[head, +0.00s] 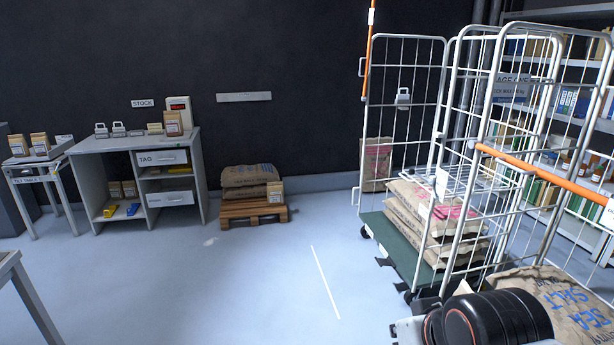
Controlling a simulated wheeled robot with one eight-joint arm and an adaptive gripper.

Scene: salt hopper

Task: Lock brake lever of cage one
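A white wire roll cage (404,40) stands at the right with a green base deck (400,243). It carries a stack of brown sacks (412,203). A partly hidden sign on the wall behind it (512,88) seems to read "CAGE ONE". Small dark tabs (385,262) sit along the near edge of the deck by the castors; I cannot tell whether one is the brake lever, or its position. A black rounded arm part of mine (495,320) shows at the lower right, in front of the cage. My gripper is not in view.
A sea salt sack (570,300) lies at the lower right, beside my arm. An orange bar (545,173) crosses the near cage frame. A wooden pallet with sacks (252,210), a grey desk (132,143) and a small table (32,162) line the back. The middle floor is clear.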

